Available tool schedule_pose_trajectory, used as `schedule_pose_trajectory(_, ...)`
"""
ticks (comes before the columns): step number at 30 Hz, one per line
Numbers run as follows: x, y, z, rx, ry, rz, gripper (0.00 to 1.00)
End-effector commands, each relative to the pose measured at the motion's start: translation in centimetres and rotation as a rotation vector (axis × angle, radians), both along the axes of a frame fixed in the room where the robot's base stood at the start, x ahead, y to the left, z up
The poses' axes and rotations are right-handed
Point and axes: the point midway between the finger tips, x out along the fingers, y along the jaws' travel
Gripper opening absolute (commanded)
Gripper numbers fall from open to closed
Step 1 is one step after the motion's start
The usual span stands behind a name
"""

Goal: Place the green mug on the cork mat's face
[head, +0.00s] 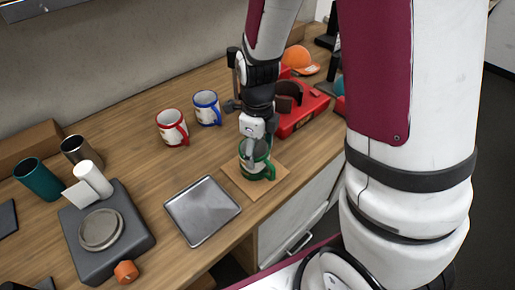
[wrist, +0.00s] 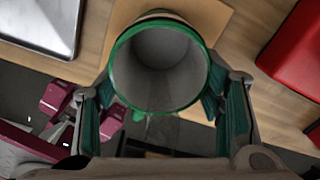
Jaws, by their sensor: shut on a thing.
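The green mug (head: 257,167) stands upright at the cork mat in the head view, with my gripper (head: 256,155) coming down on it from above. In the wrist view the green-rimmed mug (wrist: 158,62) shows its empty grey inside, between the two fingers of my gripper (wrist: 163,112). The fingers are shut on the mug's sides. The cork mat (head: 237,182) is a tan square near the table's front edge, and it also shows behind the mug in the wrist view (wrist: 205,15). Whether the mug's base touches the mat is hidden.
A metal tray (head: 202,211) lies left of the mat. A red-handled mug (head: 172,127) and a blue-rimmed mug (head: 207,107) stand behind it. A red case (head: 303,117) is at the back right. A dark scale (head: 128,232) and a teal cup (head: 37,178) are at the left.

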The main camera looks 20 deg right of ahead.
Motion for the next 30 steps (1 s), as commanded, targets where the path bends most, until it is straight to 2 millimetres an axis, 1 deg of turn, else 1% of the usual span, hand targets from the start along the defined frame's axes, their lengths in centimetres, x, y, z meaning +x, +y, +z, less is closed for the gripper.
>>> schedule_pose_trajectory(7, 0.0, 0.0, -0.3, 0.000, 0.000, -0.001, 0.01)
schedule_pose_trajectory(8, 0.0, 0.0, -0.3, 0.000, 0.000, -0.001, 0.68)
schedule_pose_trajectory(9, 0.0, 0.0, -0.2, 0.000, 0.000, -0.001, 0.77)
schedule_pose_trajectory(10, 0.0, 0.0, -0.2, 0.000, 0.000, -0.001, 0.81)
schedule_pose_trajectory(19, 0.0, 0.0, -0.2, 0.000, 0.000, 0.000, 0.81)
schedule_pose_trajectory(22, 0.0, 0.0, 0.3, 0.000, -0.001, 0.000, 0.81)
schedule_pose_trajectory(26, 0.1, 0.0, 1.9, 0.000, -0.005, 0.000, 0.81)
schedule_pose_trajectory(30, 0.1, 0.0, 4.8, 0.001, -0.007, 0.000, 0.81)
